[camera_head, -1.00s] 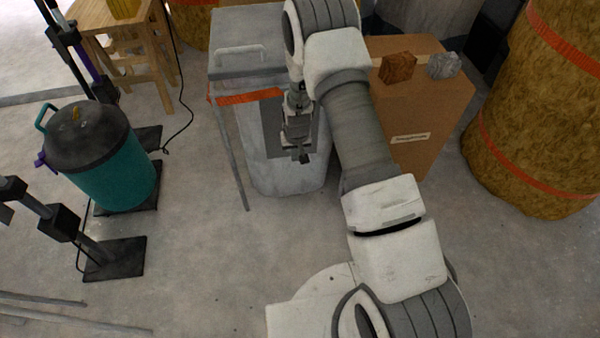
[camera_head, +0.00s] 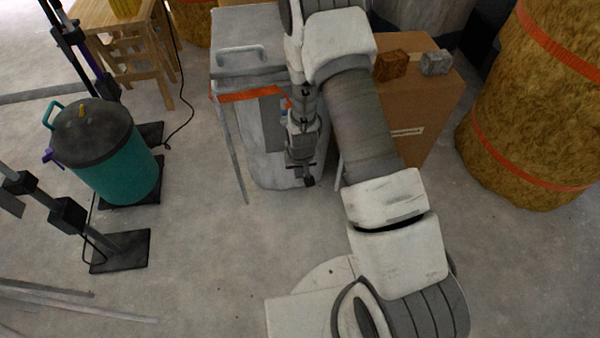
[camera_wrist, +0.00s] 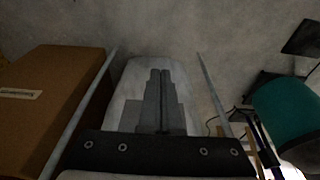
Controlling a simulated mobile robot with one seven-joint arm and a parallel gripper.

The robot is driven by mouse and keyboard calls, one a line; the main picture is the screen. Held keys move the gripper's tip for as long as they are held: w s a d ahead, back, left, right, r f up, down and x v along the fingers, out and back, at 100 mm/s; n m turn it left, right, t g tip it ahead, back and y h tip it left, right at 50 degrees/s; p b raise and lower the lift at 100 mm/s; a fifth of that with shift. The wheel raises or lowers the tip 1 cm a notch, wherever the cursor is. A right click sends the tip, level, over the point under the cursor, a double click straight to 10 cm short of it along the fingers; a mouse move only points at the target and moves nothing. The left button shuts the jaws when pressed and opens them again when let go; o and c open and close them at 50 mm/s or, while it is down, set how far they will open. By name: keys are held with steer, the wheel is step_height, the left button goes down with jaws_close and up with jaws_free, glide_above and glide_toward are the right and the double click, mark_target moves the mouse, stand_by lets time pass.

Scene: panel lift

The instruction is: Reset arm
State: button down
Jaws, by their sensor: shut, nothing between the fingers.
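My gripper (camera_head: 306,178) hangs pointing down in the head view, in front of the grey-white bin (camera_head: 262,170). Its fingers are shut and hold nothing. In the wrist view the two dark fingers (camera_wrist: 162,103) lie side by side with the pale front of the bin (camera_wrist: 133,85) behind them. I cannot tell how close the fingertips are to the bin. My arm covers the right part of the bin in the head view.
A cardboard box (camera_head: 425,110) with two small blocks on it stands right of the bin. A large strapped bale (camera_head: 530,110) is at far right. A teal lidded drum (camera_head: 115,170), black stands and a wooden stool (camera_head: 140,50) are at left.

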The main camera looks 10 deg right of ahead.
steer(key=shift+s+r, duration=0.1)
steer(key=shift+s, duration=0.6)
